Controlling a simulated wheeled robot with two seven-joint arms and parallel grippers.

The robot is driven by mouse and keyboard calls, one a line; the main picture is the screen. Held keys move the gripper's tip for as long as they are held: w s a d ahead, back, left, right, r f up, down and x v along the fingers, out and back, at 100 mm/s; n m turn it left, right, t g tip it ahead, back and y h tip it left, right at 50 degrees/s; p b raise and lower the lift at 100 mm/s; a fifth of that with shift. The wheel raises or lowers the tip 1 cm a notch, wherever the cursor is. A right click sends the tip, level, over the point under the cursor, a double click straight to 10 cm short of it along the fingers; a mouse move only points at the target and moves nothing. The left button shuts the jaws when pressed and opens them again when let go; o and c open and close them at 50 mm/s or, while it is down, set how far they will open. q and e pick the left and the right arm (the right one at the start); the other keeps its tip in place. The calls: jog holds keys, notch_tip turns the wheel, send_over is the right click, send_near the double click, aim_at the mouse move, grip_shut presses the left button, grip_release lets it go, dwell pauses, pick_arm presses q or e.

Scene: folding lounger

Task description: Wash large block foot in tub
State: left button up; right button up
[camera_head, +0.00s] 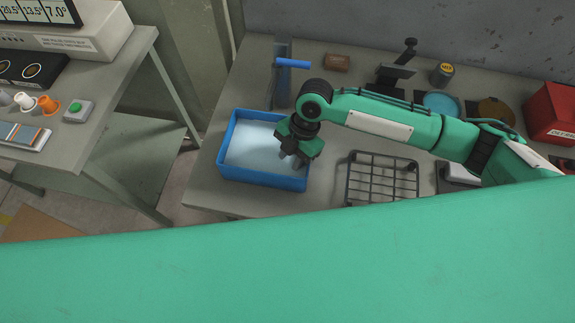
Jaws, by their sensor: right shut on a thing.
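The blue tub (231,180) stands on the bench left of the middle, with pale, clear-looking water (250,147) in it. My right gripper (294,160) points down over the right part of the tub, inside its rim. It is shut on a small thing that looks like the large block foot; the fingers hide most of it. I cannot tell how deep the thing is in the water. My left gripper is out of view.
A dark wire rack (381,181) lies right of the tub. A stand with a blue handle (293,63) rises behind the tub. A brown block (336,62), a small dark tin (442,74) and a red box (553,112) are farther back. Another bench (95,125) stands left across a gap.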

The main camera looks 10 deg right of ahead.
jog(key=shift+r, duration=0.15)
notch_tip(320, 180, up, 10)
jog(key=p, duration=0.9)
dwell(0.8)
notch_tip(320, 180, up, 5)
jog(key=p, duration=0.5)
send_over(289, 163)
jog(key=shift+s, duration=0.1)
